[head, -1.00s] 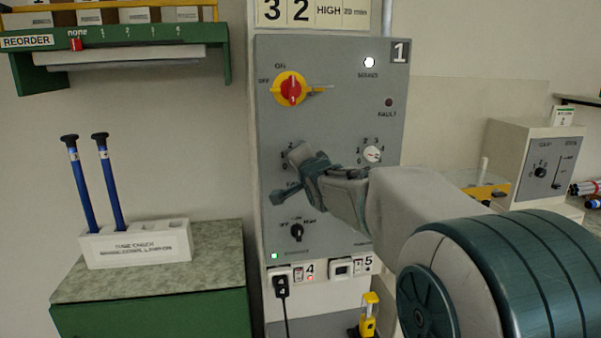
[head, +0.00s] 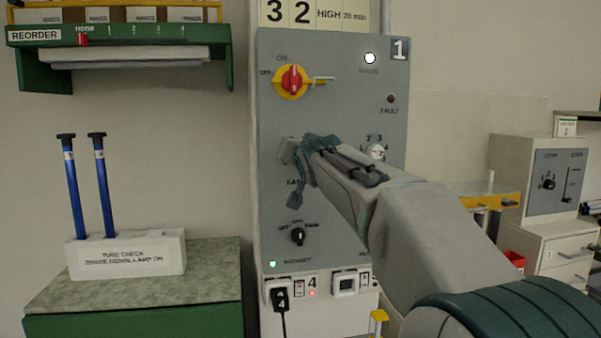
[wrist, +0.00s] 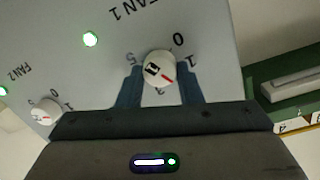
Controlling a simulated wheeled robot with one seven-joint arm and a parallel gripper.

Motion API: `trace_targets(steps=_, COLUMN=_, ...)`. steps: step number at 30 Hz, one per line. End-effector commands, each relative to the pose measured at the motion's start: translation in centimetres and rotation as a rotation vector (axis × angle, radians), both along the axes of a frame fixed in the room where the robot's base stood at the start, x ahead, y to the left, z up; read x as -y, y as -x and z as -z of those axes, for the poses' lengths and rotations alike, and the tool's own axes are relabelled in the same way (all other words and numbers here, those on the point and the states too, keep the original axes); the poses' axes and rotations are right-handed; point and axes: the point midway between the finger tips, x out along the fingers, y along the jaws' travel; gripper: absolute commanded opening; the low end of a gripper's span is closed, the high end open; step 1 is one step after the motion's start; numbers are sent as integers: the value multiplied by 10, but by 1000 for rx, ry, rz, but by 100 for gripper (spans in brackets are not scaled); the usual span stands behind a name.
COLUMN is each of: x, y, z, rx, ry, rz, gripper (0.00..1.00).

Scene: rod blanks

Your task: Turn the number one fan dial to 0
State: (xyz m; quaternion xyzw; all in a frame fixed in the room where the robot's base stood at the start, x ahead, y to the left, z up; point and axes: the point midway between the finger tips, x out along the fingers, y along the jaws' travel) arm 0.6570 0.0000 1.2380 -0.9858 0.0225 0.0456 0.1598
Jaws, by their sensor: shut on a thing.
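The FAN 1 dial (wrist: 158,62) is a round white knob with a red pointer line, on the grey panel in the wrist view. Its red line points toward the lower right, on the far side of the 1 mark from the 0. The 0 and 1 marks show to its right and a 5 to its left. My gripper (wrist: 160,82) is shut on the dial, one teal finger on each side. In the head view my gripper (head: 296,168) is against the left part of the panel and hides most of this dial and its scale.
The grey panel (head: 335,75) also bears a red and yellow main switch (head: 291,81), the second fan dial (head: 376,152) and a black selector (head: 297,236). A lit white lamp (head: 370,58) is at the top. A green cabinet (head: 135,325) stands left.

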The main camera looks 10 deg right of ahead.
Motion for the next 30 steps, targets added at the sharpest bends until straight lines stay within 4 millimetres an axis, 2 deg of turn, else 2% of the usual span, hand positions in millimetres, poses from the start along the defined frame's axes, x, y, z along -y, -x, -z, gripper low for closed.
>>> trace_targets(steps=1, x=-1, y=0, z=7, rx=2, ry=42, rz=-1, gripper=10)
trace_targets(steps=30, x=-3, y=0, z=3, rx=1, ry=966, rz=-1, gripper=10)
